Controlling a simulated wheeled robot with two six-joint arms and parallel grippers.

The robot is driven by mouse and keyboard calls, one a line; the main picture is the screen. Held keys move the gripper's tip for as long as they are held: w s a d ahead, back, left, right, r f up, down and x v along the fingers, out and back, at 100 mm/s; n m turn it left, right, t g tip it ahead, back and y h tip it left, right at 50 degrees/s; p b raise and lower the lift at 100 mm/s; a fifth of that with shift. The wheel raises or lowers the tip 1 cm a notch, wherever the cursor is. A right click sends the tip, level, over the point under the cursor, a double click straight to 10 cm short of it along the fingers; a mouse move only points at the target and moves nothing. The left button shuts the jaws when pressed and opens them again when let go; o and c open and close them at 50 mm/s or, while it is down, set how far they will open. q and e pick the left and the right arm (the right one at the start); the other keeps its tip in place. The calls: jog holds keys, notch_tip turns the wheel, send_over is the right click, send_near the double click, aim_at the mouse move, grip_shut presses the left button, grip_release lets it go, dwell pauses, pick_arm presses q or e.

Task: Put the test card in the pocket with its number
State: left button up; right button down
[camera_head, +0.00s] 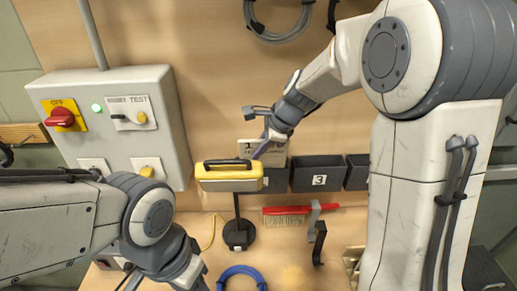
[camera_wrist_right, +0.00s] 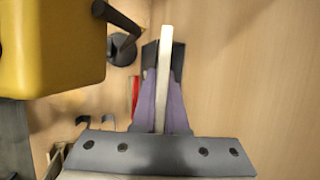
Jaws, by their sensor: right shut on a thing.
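The test card (camera_head: 277,151) is a cream plate; a dark digit that looks like 1 shows on it in the head view. My right gripper (camera_head: 262,143) is shut on it and holds it in front of the back wall, just above the row of dark pockets. In the right wrist view the card (camera_wrist_right: 164,75) shows edge-on between the purple finger pads of the gripper (camera_wrist_right: 163,98). One dark pocket (camera_head: 319,184) bears a 3. The pocket to its left (camera_head: 276,181) shows no readable number. Only my left arm shows at lower left; its fingers are out of frame.
A yellow device (camera_head: 229,184) on a black stand (camera_head: 238,234) is close to the gripper and hides the wall left of the pockets. A control box (camera_head: 125,115) is on the left. A red brush (camera_head: 287,212) and a blue cable coil (camera_head: 241,280) are below.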

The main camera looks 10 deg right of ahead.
jog(key=shift+w+d+f+b, duration=0.1)
jog(key=shift+w+f+b, duration=0.35)
jog(key=shift+f, duration=0.45)
jog(key=shift+w+d+f+b, duration=0.1)
jog(key=shift+w+f+b, duration=0.1)
jog(key=shift+f+b, duration=0.6)
jog(key=shift+w+f+b, duration=0.35)
jog(key=shift+f, duration=0.7)
jog(key=c, duration=0.9)
grip_release()
jog(key=shift+o, duration=0.2)
jog(key=b+v, duration=0.1)
jog(key=v, duration=0.9)
jog(key=shift+s+r, duration=0.1)
jog(key=shift+r, duration=0.1)
